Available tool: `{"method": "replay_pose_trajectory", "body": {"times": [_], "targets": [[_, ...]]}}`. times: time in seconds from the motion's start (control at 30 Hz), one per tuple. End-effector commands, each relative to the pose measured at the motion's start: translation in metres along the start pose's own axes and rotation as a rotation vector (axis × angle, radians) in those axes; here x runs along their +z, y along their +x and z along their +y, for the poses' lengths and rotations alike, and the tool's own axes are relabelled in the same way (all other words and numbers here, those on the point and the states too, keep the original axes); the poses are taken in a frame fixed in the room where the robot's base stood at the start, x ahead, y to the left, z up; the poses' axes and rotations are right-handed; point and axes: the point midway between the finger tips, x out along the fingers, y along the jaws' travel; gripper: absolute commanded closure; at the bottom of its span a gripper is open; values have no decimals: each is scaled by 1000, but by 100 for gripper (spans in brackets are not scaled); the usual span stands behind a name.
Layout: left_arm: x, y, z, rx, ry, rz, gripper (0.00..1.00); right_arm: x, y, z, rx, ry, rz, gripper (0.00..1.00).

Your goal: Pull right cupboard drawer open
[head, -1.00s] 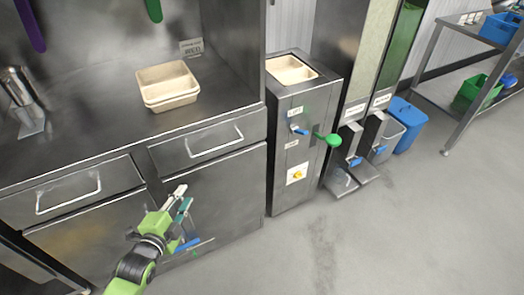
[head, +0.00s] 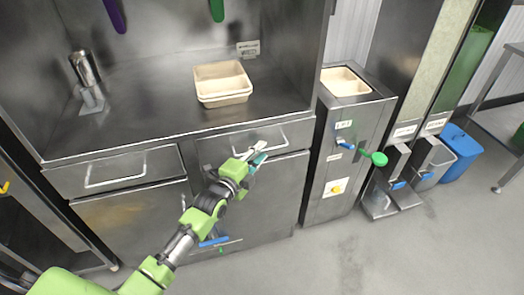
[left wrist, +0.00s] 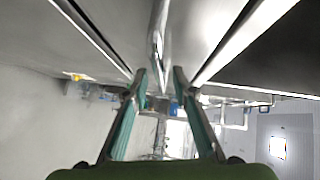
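The right cupboard drawer (head: 212,150) is a steel front under the counter, and it is shut. Its bar handle (head: 280,136) is partly hidden behind my left gripper (head: 262,153). The gripper is at the handle, with its fingers pointing at the drawer front. In the left wrist view, the two teal-padded fingers (left wrist: 160,76) are apart. The handle bar (left wrist: 157,38) runs lengthwise in line with the gap between the fingertips. I cannot tell whether the fingers touch it. My right gripper is not in view.
The left drawer (head: 115,172) beside it is shut. Two nested cream trays (head: 223,84) and a metal dispenser (head: 86,80) stand on the counter. A steel unit with a green-knobbed lever (head: 378,159) stands to the right. The floor in front is clear.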

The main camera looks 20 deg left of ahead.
Motion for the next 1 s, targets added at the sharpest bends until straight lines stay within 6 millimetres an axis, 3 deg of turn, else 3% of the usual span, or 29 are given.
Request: {"method": "replay_pose_trajectory", "body": {"times": [0.2,0.5,0.6,1.0], "targets": [[0,16,0,-1,0,0,75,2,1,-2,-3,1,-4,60],[0,18,0,0,0,0,75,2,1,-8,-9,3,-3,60],[0,17,0,0,0,0,100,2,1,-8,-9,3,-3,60],[-10,8,1,4,-3,0,100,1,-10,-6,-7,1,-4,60]]}}
